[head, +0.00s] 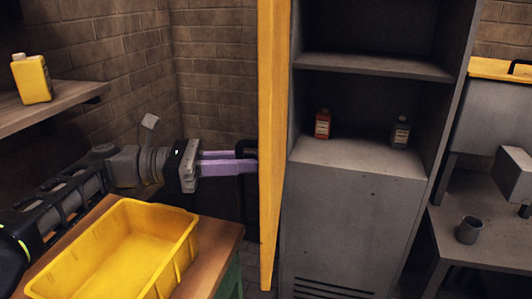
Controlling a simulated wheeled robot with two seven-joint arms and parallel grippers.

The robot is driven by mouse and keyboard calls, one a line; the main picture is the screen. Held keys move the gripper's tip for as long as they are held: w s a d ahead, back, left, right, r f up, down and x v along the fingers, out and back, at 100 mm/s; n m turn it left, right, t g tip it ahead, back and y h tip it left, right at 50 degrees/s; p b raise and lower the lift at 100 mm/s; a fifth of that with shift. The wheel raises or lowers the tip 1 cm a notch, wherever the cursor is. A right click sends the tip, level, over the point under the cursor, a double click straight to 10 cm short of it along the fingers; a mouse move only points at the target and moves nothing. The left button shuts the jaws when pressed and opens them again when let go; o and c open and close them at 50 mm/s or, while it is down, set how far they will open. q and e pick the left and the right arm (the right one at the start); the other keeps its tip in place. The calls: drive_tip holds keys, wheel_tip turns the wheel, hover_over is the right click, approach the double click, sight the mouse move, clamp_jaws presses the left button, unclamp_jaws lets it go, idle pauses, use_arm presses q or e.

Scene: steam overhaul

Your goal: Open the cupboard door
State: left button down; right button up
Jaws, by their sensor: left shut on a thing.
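The cupboard (357,192) is grey metal and stands right of centre, with its inside open to view. Its yellow door (271,145) is swung out and seen nearly edge-on at the cupboard's left side. A black handle (241,147) sits on the door's left face. My left gripper (248,160), with purple fingers, reaches in from the left and is shut on the handle. The door edge hides part of the cupboard's left side. My right gripper is not in view.
A yellow bin (122,247) stands on a wooden-topped table (215,248) below my left arm. Two small bottles, one red (322,124) and one grey (401,132), stand inside the cupboard. A shelf (52,103) holds a yellow jug (32,78). A grey bench (478,225) with a cup (469,230) is at right.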

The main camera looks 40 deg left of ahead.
use_arm(q)
drive_tip(key=shift+s+a, duration=0.15)
drive_tip(key=shift+a, duration=0.15)
drive_tip(key=c, duration=1.7)
unclamp_jaws()
drive_tip(key=shift+r, duration=0.1)
drive_tip(key=p+v, duration=0.1)
drive_tip(key=v, duration=0.6)
drive_tip(key=shift+s+a, duration=0.3)
drive_tip(key=shift+a, duration=0.05)
